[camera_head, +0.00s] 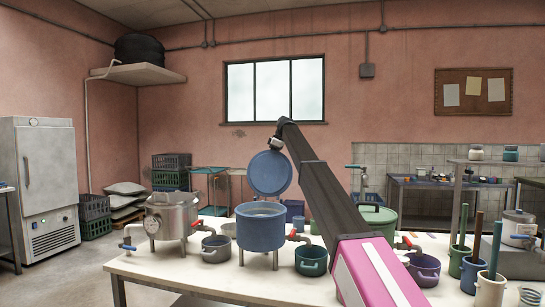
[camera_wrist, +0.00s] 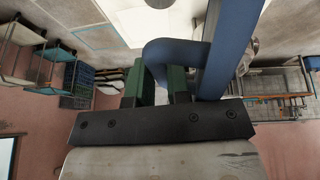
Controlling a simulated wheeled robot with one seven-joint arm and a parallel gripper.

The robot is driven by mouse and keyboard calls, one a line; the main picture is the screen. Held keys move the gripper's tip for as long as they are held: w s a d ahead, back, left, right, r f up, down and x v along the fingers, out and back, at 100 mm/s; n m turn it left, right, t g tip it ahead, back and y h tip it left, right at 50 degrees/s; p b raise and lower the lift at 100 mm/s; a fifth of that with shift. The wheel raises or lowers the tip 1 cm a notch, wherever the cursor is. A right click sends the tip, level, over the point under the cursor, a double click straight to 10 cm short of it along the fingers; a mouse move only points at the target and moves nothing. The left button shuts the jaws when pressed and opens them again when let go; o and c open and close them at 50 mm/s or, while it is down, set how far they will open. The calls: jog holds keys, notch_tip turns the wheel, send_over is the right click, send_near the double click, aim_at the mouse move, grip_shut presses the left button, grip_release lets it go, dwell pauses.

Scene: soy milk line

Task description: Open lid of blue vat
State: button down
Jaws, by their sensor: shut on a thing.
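The blue vat (camera_head: 262,233) stands on legs on the pale table, its mouth uncovered. Its round blue lid (camera_head: 270,174) is raised and stands steeply tilted above the vat's back rim. My gripper (camera_head: 277,144) is at the top edge of the lid. In the wrist view, the green fingers (camera_wrist: 160,80) of my gripper are shut on the lid's curved blue handle (camera_wrist: 168,48). The lid (camera_wrist: 226,45) shows there edge-on as a blue band to the right. The far part of the handle between the fingers is partly hidden.
A steel vat (camera_head: 170,217) stands left of the blue vat and a green vat (camera_head: 378,218) right of it, partly behind my arm. The table's front left (camera_head: 170,272) is clear.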

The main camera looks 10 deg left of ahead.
jog(key=shift+w+f, duration=0.4)
jog(key=shift+w, duration=0.05)
jog(key=c, duration=1.1)
grip_release()
jog(key=shift+w, duration=0.1)
jog(key=v, duration=1)
jog(key=shift+r, duration=0.15)
jog(key=shift+s+d+r, duration=0.25)
jog(key=shift+s+r, duration=0.1)
jog(key=shift+r, duration=0.25)
